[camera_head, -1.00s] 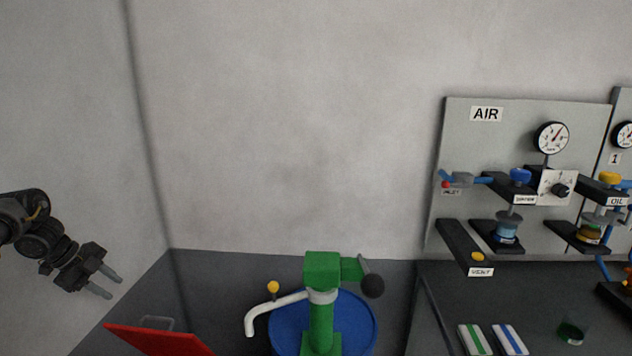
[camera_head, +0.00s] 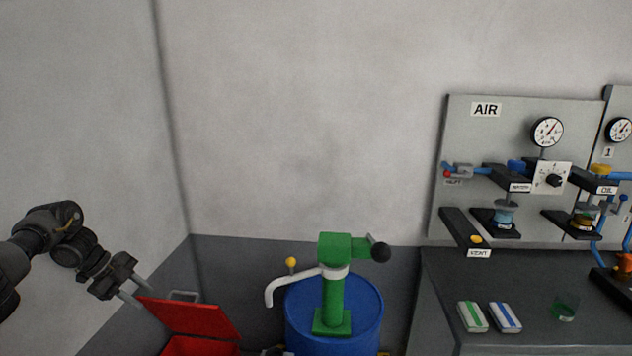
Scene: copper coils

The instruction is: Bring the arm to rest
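My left gripper (camera_head: 141,292) is at the left of the head view, at the end of my dark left arm. Its two grey fingers are spread apart with nothing between them. In the picture the fingertips come close to the raised red lid of a red box (camera_head: 195,319); I cannot tell whether they touch it. My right gripper is not in view.
A blue drum (camera_head: 365,312) with a green hand pump (camera_head: 333,290) stands right of the red box. An AIR panel (camera_head: 485,133) with gauge and valves is on the wall at right. A dark bench (camera_head: 540,300) holds two striped packs (camera_head: 489,317) and a green cup (camera_head: 565,306).

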